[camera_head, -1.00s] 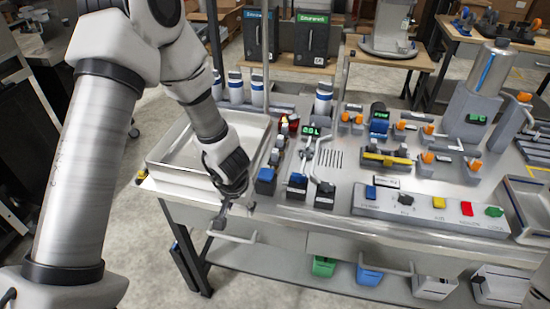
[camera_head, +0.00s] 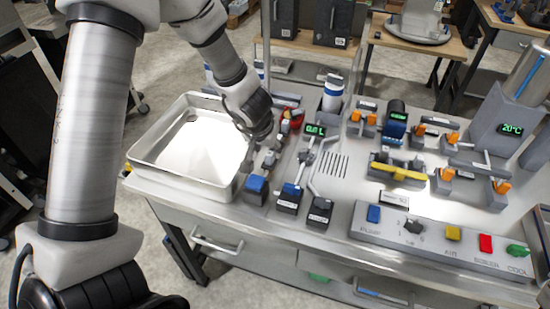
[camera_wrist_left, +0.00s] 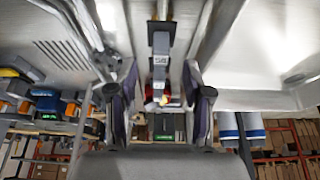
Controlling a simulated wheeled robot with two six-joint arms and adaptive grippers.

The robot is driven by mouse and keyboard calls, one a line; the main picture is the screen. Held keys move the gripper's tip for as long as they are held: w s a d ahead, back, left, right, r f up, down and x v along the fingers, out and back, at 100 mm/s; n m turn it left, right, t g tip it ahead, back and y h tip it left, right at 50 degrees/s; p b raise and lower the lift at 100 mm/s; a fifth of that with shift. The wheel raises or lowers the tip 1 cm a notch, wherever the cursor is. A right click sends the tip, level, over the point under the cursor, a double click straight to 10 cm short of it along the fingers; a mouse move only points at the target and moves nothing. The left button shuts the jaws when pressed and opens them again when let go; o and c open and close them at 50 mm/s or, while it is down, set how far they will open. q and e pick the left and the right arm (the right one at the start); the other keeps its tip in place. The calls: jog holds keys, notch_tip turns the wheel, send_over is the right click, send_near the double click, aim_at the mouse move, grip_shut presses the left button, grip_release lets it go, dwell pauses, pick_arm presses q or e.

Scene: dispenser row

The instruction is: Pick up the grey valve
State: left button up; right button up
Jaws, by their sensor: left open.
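My left gripper (camera_head: 262,138) is open and points down at the row of small fittings just right of the tray. A grey block-like fitting (camera_head: 269,158), which looks like the grey valve, is just below its fingers. In the left wrist view, a line of labelled grey blocks (camera_wrist_left: 160,68) lies between the two apart fingers (camera_wrist_left: 157,92), with yellow and red parts at the far end. I cannot tell whether the fingers touch anything. My right gripper is not in view.
The white tray (camera_head: 140,158) stands at the table's left end. Blue-topped (camera_head: 256,184) and black (camera_head: 319,208) fittings stand at the front. A bent pipe (camera_head: 314,170) and a blue-banded cylinder (camera_head: 333,92) stand close on the right. A button panel (camera_head: 440,238) lies further right.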

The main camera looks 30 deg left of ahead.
aim_at(269, 155)
pick_arm(q)
jog(key=shift+s+f, duration=0.15)
jog(key=shift+f, duration=0.35)
jog(key=b+x, duration=0.1)
jog(key=x, duration=0.1)
jog(key=b+x, duration=0.1)
jog(key=x, duration=0.1)
jog(key=shift+w+a+f+b, duration=0.1)
jog(key=shift+w+f+b, duration=0.2)
jog(key=shift+w, duration=0.1)
jog(key=shift+w+f, duration=0.1)
jog(key=shift+w, duration=0.15)
jog(key=shift+s+r, duration=0.2)
jog(key=shift+c, duration=0.7)
jog(key=shift+s+r, duration=0.1)
jog(key=shift+s, duration=0.05)
jog(key=c, duration=0.5)
grip_shut()
